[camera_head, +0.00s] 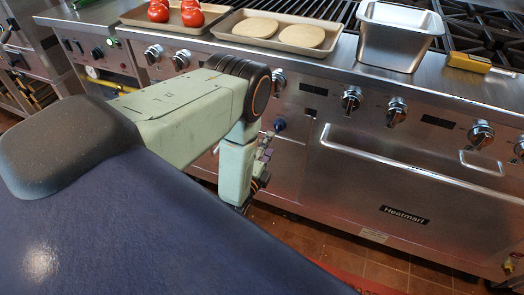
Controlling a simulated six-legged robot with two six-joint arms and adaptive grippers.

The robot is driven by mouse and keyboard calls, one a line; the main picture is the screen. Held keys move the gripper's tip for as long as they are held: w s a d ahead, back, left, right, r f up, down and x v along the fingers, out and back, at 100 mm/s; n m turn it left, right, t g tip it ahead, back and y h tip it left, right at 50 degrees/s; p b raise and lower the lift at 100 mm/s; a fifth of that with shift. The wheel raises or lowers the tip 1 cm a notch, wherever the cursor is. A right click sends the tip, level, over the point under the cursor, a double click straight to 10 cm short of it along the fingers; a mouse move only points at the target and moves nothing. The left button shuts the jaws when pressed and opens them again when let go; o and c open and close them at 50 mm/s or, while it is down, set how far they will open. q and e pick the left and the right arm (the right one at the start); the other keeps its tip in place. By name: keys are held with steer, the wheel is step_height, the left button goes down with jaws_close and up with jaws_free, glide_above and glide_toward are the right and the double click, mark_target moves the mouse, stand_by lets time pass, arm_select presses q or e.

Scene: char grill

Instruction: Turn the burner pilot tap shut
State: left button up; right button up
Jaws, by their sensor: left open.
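A small round dark-blue knob (279,125) sits on the grill's steel front, just right of my left wrist. It may be the pilot tap, but no label is readable. My left arm comes in from the left, and its wrist hangs in front of the grill front. My left gripper (264,160) is open, below and slightly left of the blue knob, apart from it in the picture. The wrist partly hides the gripper. A small piece at the lower right edge (513,263) may be part of my right gripper; its jaws cannot be made out.
Several steel control knobs (352,98) line the grill front. An oven door handle (410,165) sticks out at right. On top stand a tray with two flat round breads (256,27), tomatoes (190,14), a steel pan (395,40) and a yellow-handled tool (468,62).

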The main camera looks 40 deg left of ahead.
arm_select(q)
steer(key=v, duration=0.5)
stand_by(0.5)
